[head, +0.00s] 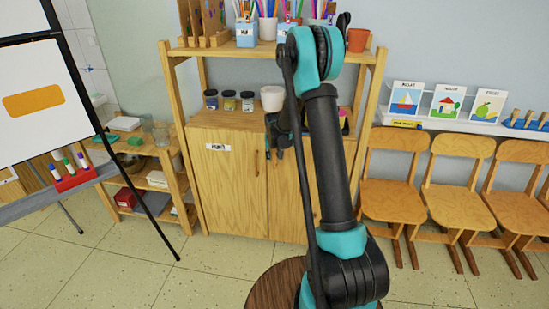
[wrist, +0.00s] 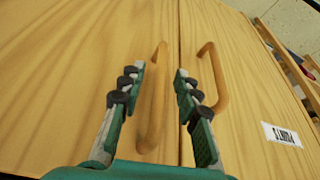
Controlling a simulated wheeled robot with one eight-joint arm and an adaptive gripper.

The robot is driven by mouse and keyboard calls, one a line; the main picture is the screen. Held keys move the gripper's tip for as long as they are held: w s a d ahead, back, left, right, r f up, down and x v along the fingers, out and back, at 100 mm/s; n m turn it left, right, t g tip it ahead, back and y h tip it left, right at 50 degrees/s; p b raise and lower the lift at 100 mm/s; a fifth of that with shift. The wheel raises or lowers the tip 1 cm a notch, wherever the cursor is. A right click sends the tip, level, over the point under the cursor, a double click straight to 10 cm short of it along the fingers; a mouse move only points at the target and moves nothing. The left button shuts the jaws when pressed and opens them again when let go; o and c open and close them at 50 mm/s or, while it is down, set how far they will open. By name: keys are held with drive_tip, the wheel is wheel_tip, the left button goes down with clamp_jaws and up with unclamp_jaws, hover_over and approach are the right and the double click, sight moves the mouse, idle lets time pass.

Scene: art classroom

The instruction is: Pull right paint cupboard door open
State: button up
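The paint cupboard has two light wooden doors. The other handle (wrist: 213,75) is just outside the right-hand finger. I cannot tell whether the fingers touch either handle.
Jars (head: 229,100) and a white pot (head: 272,98) stand on the cupboard top. Wooden chairs (head: 393,190) stand close on the right. An easel board (head: 40,95) and a low shelf (head: 140,150) are on the left. A round wooden top (head: 272,288) is in front.

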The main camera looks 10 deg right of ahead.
drive_tip(key=shift+c, duration=0.3)
clamp_jaws()
